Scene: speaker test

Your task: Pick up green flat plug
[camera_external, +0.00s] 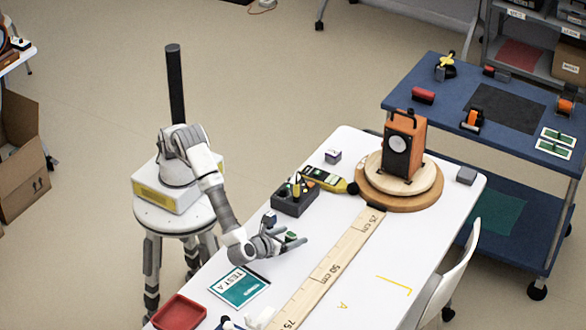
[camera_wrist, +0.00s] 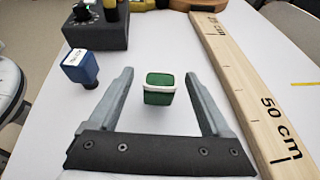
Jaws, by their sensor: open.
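The green flat plug (camera_wrist: 158,88) is a small green block with a white band around it. In the wrist view it lies on the white table between my fingers, touching neither finger. My gripper (camera_wrist: 160,85) is open and holds nothing. In the external view my gripper (camera_external: 290,245) is low over the table, left of the long ruler, and the green plug (camera_external: 291,236) shows small by its fingers. A blue plug (camera_wrist: 81,68) with a white label stands to the left of my left finger.
The wooden ruler (camera_wrist: 240,90) runs along the right. A dark box with knobs (camera_wrist: 97,32) stands behind the blue plug. An orange speaker (camera_external: 403,145) stands on a round wooden base (camera_external: 400,198). A red tray (camera_external: 178,313) and a teal card (camera_external: 239,288) lie at the near left.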

